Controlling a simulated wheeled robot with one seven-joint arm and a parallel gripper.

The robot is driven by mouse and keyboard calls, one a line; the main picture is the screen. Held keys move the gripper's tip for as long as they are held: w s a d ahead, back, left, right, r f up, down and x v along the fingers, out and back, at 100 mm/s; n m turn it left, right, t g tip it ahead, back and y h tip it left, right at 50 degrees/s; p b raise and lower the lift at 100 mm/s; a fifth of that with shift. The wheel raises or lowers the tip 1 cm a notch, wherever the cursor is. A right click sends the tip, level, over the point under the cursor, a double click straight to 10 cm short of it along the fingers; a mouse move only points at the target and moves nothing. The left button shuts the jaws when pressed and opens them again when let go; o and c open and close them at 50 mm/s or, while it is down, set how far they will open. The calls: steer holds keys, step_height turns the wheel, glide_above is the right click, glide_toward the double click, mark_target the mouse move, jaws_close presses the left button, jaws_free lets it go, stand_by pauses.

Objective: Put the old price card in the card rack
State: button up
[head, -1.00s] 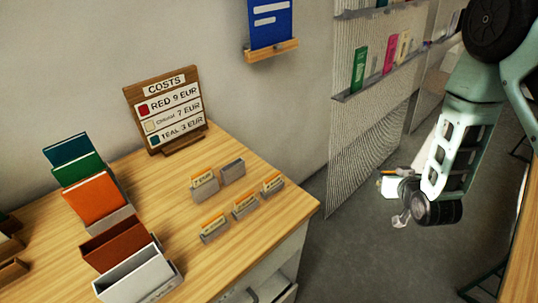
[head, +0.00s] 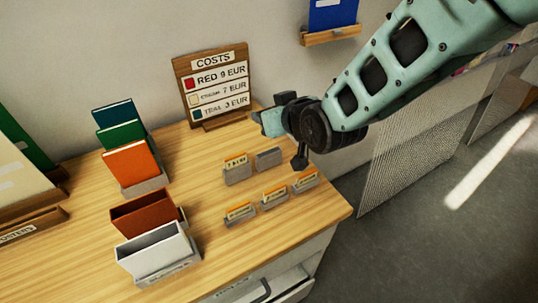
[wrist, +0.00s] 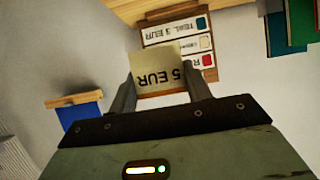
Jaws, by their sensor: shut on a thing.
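My gripper (wrist: 160,84) is shut on a cream price card (wrist: 172,66) reading "5 EUR", upside down in the wrist view. In the head view my gripper (head: 272,121) is above the back right of the wooden table, just right of the costs board (head: 218,88); the card is not clearly visible there. Small grey card holders stand on the table. One at the back left (head: 237,174) and several in the front row (head: 274,199) hold orange-topped cards. The back right holder (head: 268,158) shows no card. I cannot tell which piece is the card rack.
The costs board lists red 9, cream 7 and teal 3 EUR. Left of the holders stand teal, green and orange books (head: 128,160), a brown box (head: 145,214) and a white box (head: 153,252). A blue item (head: 333,14) sits on a wall ledge.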

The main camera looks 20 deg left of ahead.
steer(key=shift+s+a+f, duration=0.25)
steer(key=shift+f, duration=0.05)
step_height(320, 180, down, 9)
steer(key=p, duration=0.2)
steer(key=shift+f+p, duration=0.1)
steer(key=shift+p, duration=0.2)
steer(key=shift+f, duration=0.15)
steer(key=o, duration=1)
